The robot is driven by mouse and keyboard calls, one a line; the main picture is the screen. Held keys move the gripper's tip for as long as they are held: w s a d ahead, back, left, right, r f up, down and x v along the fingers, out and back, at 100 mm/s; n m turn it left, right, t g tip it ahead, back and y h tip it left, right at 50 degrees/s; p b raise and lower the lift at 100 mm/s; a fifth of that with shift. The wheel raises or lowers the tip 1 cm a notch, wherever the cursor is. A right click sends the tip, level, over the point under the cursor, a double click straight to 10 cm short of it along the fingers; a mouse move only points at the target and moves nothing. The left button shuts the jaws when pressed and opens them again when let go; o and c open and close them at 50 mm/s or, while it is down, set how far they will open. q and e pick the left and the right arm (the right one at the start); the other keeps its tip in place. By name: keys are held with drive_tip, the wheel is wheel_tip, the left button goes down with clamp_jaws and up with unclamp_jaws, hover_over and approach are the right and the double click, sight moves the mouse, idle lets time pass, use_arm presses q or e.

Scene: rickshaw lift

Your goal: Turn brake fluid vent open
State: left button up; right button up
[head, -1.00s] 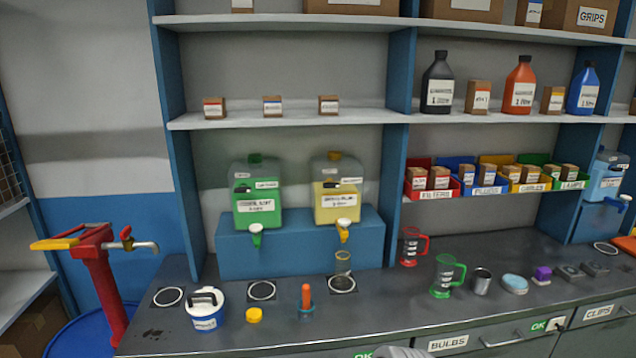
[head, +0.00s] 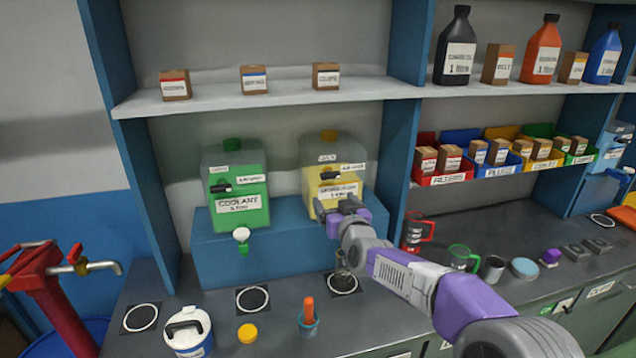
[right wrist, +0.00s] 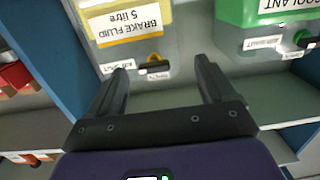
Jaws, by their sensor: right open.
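The brake fluid tank (head: 347,150) is a clear box with yellow fluid and a yellow cap, standing on the blue step. Its vent is a small black lever (head: 330,175) lying sideways beside the vent label. My right gripper (head: 342,206) is in front of the tank's lower part and hides its tap. In the right wrist view, which is upside down, the black vent lever (right wrist: 154,69) shows between the open fingertips of my right gripper (right wrist: 161,66), apparently ahead of them and untouched. My left gripper is out of view.
The green coolant tank (head: 235,190) stands to the left, with its own black lever. A blue post (head: 400,140) is close on the right.

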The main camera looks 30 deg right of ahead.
sight(331, 177)
drive_tip(key=shift+t+h, duration=0.3)
drive_tip(key=shift+h, duration=0.1)
drive_tip(key=w+d+r, duration=0.1)
drive_tip(key=w+r, duration=0.1)
drive_tip(key=w, duration=0.1)
drive_tip(key=w+d, duration=0.1)
drive_tip(key=w, duration=0.1)
drive_tip(key=shift+d+r, duration=0.35)
drive_tip(key=shift+r, duration=0.05)
drive_tip(key=shift+w+d, duration=0.15)
drive_tip(key=shift+w, duration=0.55)
drive_tip(key=c, duration=1.1)
drive_tip(key=shift+o, duration=0.2)
